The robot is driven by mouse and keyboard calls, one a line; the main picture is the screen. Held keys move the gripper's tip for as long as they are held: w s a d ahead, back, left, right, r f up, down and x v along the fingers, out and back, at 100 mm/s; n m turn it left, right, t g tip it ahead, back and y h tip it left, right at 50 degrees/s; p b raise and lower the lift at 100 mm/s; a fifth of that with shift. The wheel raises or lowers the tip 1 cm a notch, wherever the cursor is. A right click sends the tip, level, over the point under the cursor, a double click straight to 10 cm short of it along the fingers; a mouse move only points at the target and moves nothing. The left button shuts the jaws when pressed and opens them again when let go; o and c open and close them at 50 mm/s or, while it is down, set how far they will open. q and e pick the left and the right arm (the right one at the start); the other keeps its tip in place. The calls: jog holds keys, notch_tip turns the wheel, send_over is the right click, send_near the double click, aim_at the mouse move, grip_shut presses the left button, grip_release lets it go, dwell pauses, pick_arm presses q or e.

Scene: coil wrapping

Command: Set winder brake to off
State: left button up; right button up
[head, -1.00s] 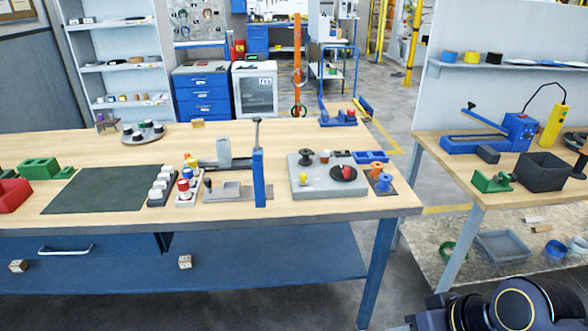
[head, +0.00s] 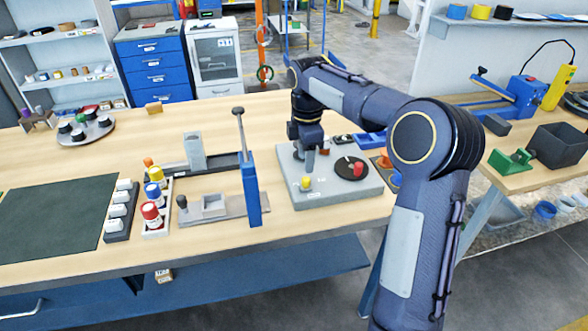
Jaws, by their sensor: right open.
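A grey winder-like unit (head: 337,198) sits on the wooden bench, with a black disc (head: 346,162), a red knob (head: 358,169) on the disc and a yellow knob (head: 306,184) at its front left. I cannot tell which part is the brake. My right gripper (head: 309,168) points down over the unit's back left, where it hides the black knob seen earlier. Its jaws are open, but the fingers are small and I cannot tell whether they touch the knob. My left gripper is not in view.
A blue upright post with a lever (head: 250,185) stands just left of the unit. Colored knobs (head: 152,198) and white-topped blocks (head: 119,212) stand further left, beside a dark green mat (head: 55,222).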

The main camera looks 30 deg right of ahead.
aim_at(307, 178)
notch_tip(307, 178, down, 7)
jog(key=shift+s+r, duration=0.15)
jog(key=shift+r, duration=0.05)
grip_shut()
dwell(0.3)
jog(key=shift+d, duration=0.1)
